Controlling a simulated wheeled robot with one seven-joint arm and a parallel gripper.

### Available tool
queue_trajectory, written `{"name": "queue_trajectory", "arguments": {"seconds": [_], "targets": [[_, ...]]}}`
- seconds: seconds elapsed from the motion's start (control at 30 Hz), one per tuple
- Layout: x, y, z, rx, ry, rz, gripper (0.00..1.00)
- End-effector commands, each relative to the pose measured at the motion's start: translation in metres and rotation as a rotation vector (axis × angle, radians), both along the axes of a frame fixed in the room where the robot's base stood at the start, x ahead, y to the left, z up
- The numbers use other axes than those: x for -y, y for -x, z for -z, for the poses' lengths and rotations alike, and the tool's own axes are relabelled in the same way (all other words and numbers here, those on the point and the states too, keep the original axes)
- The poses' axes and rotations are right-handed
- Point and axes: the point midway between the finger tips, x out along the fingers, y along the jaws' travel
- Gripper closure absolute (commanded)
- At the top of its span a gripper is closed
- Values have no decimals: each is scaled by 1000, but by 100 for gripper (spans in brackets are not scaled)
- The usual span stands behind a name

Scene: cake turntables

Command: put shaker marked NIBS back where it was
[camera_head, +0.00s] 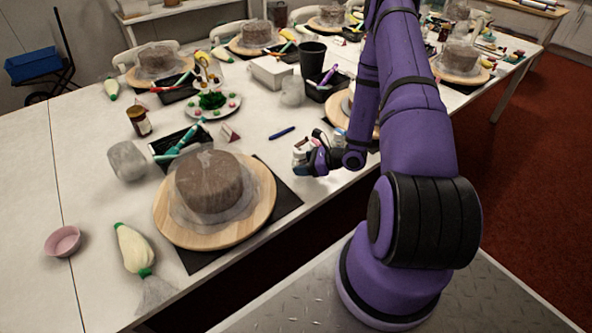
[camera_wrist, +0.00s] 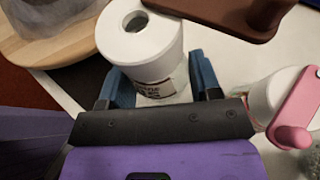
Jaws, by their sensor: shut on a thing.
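A white shaker (camera_wrist: 140,48) with a round hole in its top is between the blue fingertips of my gripper (camera_wrist: 162,85) in the wrist view. A label with dark letters shows low on its side, partly hidden by the gripper; I cannot read it fully. In the head view my gripper (camera_head: 311,160) is shut on the shaker (camera_head: 300,150) by the table's right edge, right of the nearest cake. I cannot tell whether the shaker touches the table.
In the wrist view, a white container with a pink handle (camera_wrist: 298,112) stands close on the right and a brown handled thing (camera_wrist: 235,14) at the top. A blue pen (camera_head: 281,133) and a cake turntable (camera_head: 240,225) lie near. The table's front left (camera_head: 85,200) is mostly clear.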

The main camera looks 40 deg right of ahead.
Motion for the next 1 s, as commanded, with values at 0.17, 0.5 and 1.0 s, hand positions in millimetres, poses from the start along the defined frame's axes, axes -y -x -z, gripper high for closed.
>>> {"name": "queue_trajectory", "arguments": {"seconds": [0.17,0.5,1.0], "targets": [[-5,-10,1,1,1,0,71],[-11,-21,30,-1,-1,1,71],[-11,-21,40,0,0,1,35]]}}
